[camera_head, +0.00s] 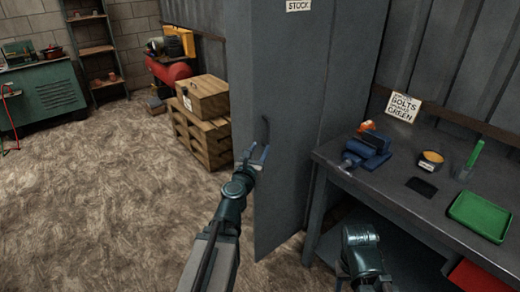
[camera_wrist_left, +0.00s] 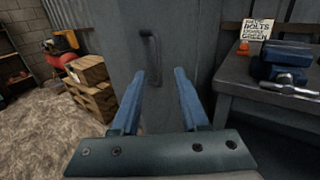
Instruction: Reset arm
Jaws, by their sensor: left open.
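My left gripper (camera_head: 258,154) is open and empty in front of a tall grey metal cabinet (camera_head: 293,140). Its two blue fingers point at the cabinet in the left wrist view (camera_wrist_left: 160,76). A dark curved handle (camera_head: 266,131) on the cabinet stands just beyond the fingertips. In the left wrist view the handle (camera_wrist_left: 150,58) shows between the fingers, apart from them. A teal part of my right arm shows at the lower right of the head view; its gripper is not seen.
Right of the cabinet is a dark workbench (camera_head: 405,208) with a blue vise (camera_head: 370,150), a yellow-topped tin (camera_head: 431,159), a green-handled tool (camera_head: 471,160) and a green tray (camera_head: 480,215). Wooden crates (camera_head: 203,120) stand behind left. The carpet-like floor (camera_head: 90,200) at left is clear.

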